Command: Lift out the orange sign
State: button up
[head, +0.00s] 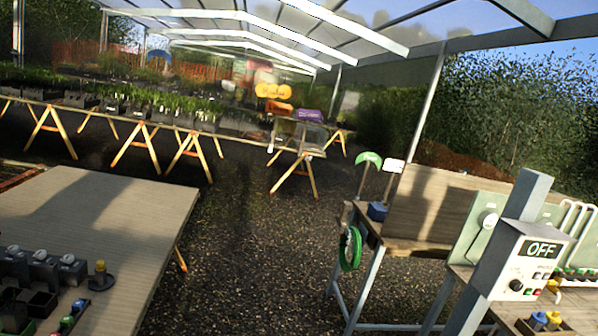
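Nearer, at the right bench, a green rounded sign (368,159) and a white sign (393,166) stand on thin stems, by a small blue block or holder (377,211). I see no orange sign there. My gripper is not in view.
A wooden table (120,215) fills the lower left, with dark pots and a yellow-topped piece at its front.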

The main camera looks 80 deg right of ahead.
aim_at(278, 108)
jog(key=z, duration=3.15)
jog(key=i+j+u, duration=0.1)
jog(key=i+u, duration=0.25)
jog(key=i, duration=0.2)
jog(key=i+u, duration=0.45)
jog(key=i, duration=4.95)
jog(key=i+l+z, duration=0.1)
jog(key=i+z, duration=0.25)
jog(key=i, duration=0.2)
jog(key=i+j+z, duration=0.1)
jog(key=i+z, duration=0.2)
jog(key=i, duration=0.25)
jog(key=i+j+z, duration=0.2)
jog(key=i+z, duration=0.15)
jog(key=i, duration=0.25)
jog(key=i+l+z, duration=0.15)
jog(key=i+z, duration=0.5)
jog(key=z, duration=0.15)
jog(key=i+z, duration=0.35)
jog(key=i+l+u, duration=0.1)
jog(key=i+l, duration=0.15)
jog(key=i, duration=0.2)
jog(key=i+l+u, duration=0.1)
jog(key=i+l, duration=0.2)
jog(key=i, duration=0.15)
